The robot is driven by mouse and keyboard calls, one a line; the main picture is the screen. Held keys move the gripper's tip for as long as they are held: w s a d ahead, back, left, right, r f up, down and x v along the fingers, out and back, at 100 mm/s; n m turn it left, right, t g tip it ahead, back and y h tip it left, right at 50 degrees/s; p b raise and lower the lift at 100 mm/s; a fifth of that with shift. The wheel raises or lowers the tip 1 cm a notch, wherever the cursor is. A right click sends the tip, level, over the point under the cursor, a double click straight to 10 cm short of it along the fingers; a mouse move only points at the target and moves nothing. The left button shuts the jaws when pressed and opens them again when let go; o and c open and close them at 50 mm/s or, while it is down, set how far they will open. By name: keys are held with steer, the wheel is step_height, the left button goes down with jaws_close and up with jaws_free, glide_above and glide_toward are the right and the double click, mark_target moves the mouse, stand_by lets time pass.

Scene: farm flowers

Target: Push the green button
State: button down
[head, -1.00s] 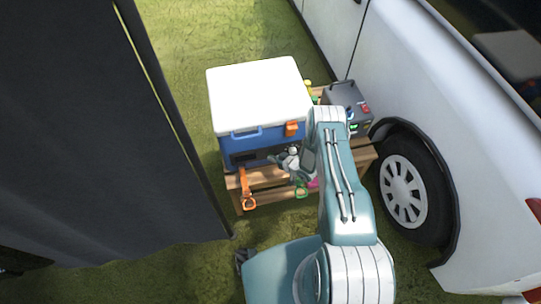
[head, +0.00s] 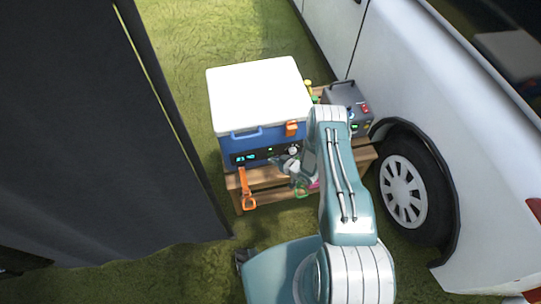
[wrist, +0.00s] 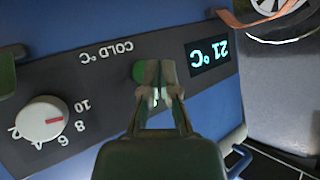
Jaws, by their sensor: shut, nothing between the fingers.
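The green button (wrist: 138,72) sits on the dark control panel of a blue cooler (head: 258,138). In the wrist view the panel appears upside down, and my fingertips cover part of the button. My gripper (wrist: 159,72) is shut and empty, with its tips right at the button; I cannot tell whether they touch it. In the head view my gripper (head: 276,161) is in front of the cooler's panel. The button cannot be made out clearly there.
A white dial (wrist: 41,121) with a red mark is on the same panel. The cooler stands on a wooden table (head: 262,181) with an orange strap (head: 247,190) hanging. A grey box (head: 346,98) and a white vehicle (head: 440,90) are to the right, a dark curtain (head: 90,130) to the left.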

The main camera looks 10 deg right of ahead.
steer(key=s, duration=0.5)
steer(key=shift+s, duration=0.35)
stand_by(0.4)
